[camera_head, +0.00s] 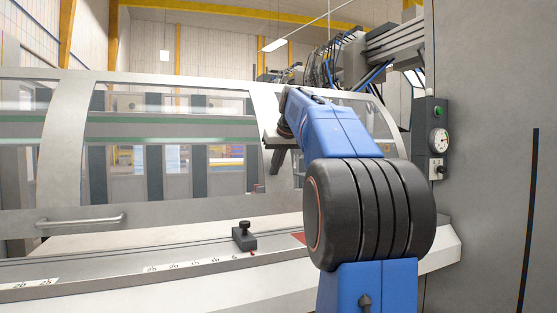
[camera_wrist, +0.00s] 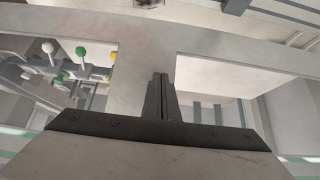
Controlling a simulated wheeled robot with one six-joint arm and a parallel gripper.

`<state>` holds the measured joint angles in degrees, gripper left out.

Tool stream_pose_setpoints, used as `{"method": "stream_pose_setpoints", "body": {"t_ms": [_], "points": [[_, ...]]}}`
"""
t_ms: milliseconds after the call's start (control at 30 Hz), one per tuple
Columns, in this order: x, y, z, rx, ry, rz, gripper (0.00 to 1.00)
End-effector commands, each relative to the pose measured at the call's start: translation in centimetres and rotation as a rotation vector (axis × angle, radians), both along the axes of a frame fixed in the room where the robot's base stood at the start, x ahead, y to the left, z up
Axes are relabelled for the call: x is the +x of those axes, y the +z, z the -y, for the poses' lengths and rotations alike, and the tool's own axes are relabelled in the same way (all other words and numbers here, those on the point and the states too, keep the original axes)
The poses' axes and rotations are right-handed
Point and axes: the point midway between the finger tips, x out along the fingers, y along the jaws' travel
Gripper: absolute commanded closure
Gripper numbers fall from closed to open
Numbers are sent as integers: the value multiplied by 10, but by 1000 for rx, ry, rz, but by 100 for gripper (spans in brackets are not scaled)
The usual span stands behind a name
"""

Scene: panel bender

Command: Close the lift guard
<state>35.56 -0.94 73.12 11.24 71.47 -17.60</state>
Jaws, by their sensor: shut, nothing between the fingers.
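The lift guard (camera_head: 75,215) is a wide pale metal frame with clear windows, across the front of the machine. Its bar handle (camera_head: 82,221) is at the lower left of the frame. The guard's lower edge is low, close above the machine's bed; I cannot tell whether a gap is left. My gripper (camera_wrist: 161,80) is shut and empty in the wrist view, in front of a pale frame bar between two openings. I cannot tell whether it touches that bar.
A black clamp knob (camera_head: 244,235) stands on the scaled bed (camera_head: 150,278). A control box with a gauge (camera_head: 438,140) is on the grey cabinet (camera_head: 495,180) at right. White, green and yellow knobs (camera_wrist: 81,51) show through the left opening in the wrist view.

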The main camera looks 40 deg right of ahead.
Motion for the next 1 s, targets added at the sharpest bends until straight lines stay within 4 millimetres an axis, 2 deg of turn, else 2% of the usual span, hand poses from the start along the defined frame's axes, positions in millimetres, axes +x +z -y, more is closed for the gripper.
{"method": "stream_pose_setpoints", "body": {"t_ms": [133, 400, 900, 1000], "points": [[16, -22, 5, 3, 1, -3, 100], [10, -53, 3, 2, 1, -1, 100], [10, -60, 3, 1, 1, -1, 100], [9, -69, 3, 2, 1, -2, 100]]}}
